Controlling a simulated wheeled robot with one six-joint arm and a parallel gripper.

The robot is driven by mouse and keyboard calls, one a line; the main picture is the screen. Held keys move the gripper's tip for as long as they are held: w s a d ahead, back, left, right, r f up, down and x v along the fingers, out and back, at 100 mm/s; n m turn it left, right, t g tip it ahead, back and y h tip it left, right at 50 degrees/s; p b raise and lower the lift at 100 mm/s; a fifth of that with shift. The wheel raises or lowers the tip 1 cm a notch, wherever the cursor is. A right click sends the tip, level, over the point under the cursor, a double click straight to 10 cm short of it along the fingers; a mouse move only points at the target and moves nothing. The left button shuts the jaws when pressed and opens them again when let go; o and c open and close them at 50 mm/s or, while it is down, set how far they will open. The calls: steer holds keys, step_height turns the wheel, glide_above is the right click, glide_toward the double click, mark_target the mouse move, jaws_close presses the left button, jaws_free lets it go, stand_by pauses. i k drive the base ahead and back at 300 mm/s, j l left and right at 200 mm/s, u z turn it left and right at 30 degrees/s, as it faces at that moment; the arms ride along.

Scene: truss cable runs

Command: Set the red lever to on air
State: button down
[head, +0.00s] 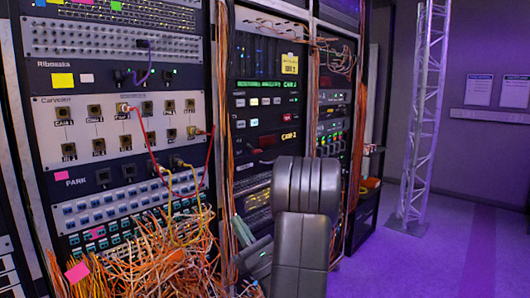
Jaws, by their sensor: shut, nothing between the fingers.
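I cannot pick out a red lever or an on air label for certain. A small red patch (265,141) shows on a dark panel in the middle rack, too small to tell what it is. My grey arm stands in front of the lower part of that rack and hides some of its panels. My gripper is not in view.
The left rack has a light patch panel (110,124) with red and yellow cables plugged in. A tangle of orange cables (150,262) spills out below it. A white truss tower (424,110) stands to the right. The purple floor (450,255) there is clear.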

mark_target(254, 151)
steer(key=i+l, duration=0.1)
steer(key=i, duration=0.5)
steer(key=i+l, duration=0.1)
steer(key=i, duration=0.5)
